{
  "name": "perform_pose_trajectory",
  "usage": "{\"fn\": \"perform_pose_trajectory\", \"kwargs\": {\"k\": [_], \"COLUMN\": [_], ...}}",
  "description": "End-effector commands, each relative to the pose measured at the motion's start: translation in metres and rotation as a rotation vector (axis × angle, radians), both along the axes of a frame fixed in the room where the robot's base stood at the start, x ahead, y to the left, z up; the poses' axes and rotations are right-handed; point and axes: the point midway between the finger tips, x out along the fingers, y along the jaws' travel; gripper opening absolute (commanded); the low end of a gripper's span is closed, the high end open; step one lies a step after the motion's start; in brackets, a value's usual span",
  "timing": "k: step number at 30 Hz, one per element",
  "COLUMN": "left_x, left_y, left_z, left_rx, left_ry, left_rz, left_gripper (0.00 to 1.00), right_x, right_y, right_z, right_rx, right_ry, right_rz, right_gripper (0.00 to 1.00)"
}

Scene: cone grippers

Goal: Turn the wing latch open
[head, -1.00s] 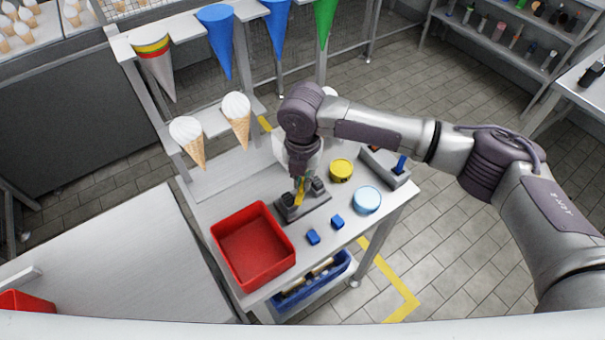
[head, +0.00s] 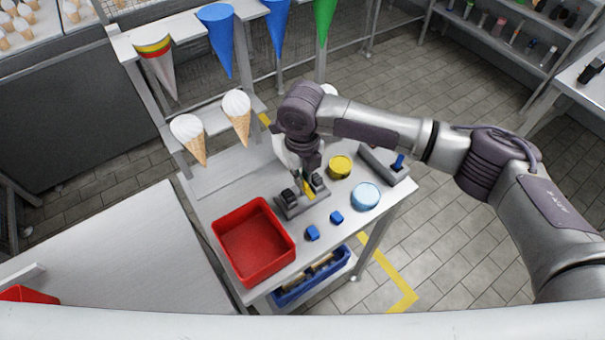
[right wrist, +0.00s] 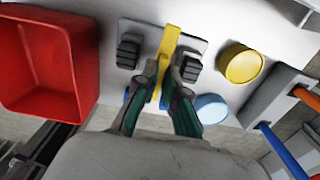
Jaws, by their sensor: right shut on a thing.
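The wing latch is a yellow wing (head: 309,190) on a grey base plate (head: 292,211) with dark blocks at both sides, standing on the bench. In the right wrist view the yellow wing (right wrist: 169,42) stretches down between the two fingers, with a dark ribbed block on either side of the grey plate (right wrist: 145,27). My right gripper (right wrist: 164,82) is shut on the yellow wing, one finger on each side. In the head view my right gripper (head: 306,178) points down at the latch and its wrist hides part of it. My left gripper is in no view.
A red bin (head: 253,242) stands left of the latch. A yellow tin (head: 340,167), a light blue tin (head: 365,196) and two blue blocks (head: 312,233) are close on the right. A grey holder (head: 385,166) stands beyond. Cones hang behind the bench.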

Motion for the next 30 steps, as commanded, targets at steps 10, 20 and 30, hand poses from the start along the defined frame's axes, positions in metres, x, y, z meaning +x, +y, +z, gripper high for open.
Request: {"fn": "perform_pose_trajectory", "kwargs": {"k": [10, 20, 30], "left_x": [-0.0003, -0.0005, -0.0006], "left_y": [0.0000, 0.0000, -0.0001], "left_z": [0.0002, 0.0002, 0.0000], "left_rx": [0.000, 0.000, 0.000], "left_ry": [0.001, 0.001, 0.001], "left_rz": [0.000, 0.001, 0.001], "left_gripper": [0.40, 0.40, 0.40], "right_x": [0.0013, 0.0014, 0.0006], "right_y": [0.0003, 0.0004, 0.0001], "right_z": [0.0014, 0.0016, 0.0007], "right_rx": [0.001, 0.002, 0.000], "right_ry": [-0.004, -0.005, -0.002], "right_rz": [0.061, 0.064, 0.063], "right_gripper": [0.00, 0.00, 0.34]}}
